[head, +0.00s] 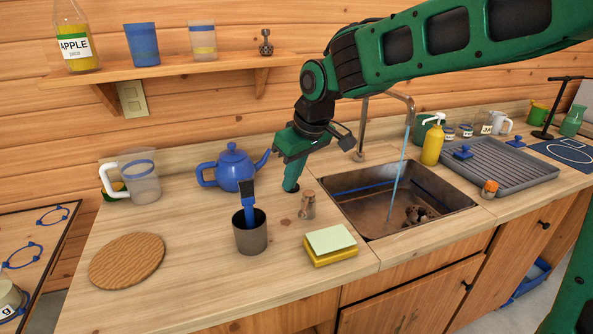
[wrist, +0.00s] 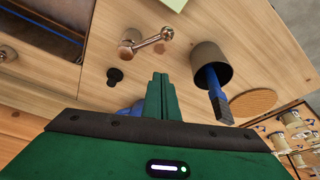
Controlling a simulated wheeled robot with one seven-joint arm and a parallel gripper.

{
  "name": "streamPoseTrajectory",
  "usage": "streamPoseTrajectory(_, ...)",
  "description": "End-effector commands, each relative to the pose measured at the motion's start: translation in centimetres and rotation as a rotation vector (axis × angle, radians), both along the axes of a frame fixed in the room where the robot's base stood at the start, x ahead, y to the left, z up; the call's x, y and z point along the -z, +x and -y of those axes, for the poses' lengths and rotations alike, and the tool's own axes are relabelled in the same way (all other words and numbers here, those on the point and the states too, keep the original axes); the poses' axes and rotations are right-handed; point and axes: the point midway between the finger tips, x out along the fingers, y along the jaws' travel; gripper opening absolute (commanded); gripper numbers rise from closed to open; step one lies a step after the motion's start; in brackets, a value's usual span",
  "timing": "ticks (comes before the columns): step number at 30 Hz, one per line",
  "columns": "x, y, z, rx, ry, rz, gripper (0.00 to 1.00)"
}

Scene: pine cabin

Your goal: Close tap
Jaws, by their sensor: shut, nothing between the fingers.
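The metal tap (head: 360,150) stands behind the sink (head: 345,209), its spout arching over the basin. A pale blue stream of water (head: 402,165) runs from it into the sink. A small metal-and-brown upright fitting (head: 308,204) stands on the counter left of the sink. In the wrist view, what looks like this fitting shows a round base and a rod with a ball end (wrist: 165,34); I cannot tell for certain that it is the tap's handle. My gripper (head: 291,188) is shut and empty, pointing down just left of the fitting, apart from it. Its closed fingers also show in the wrist view (wrist: 160,78).
A blue teapot (head: 232,172) stands close behind my gripper. A dark mug (head: 248,238) with a blue brush and a sponge stack (head: 331,247) stand in front. A small black knob (wrist: 115,77) is near the fingers.

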Motion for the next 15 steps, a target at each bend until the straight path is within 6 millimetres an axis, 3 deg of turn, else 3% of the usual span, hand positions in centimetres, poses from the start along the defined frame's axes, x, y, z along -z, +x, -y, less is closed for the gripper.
streamPoseTrajectory(8,4.3,1.1,-1.0,0.0,-0.001,-0.003,0.0)
streamPoseTrajectory(15,4.8,-0.9,0.8,0.001,0.0,0.001,0.0)
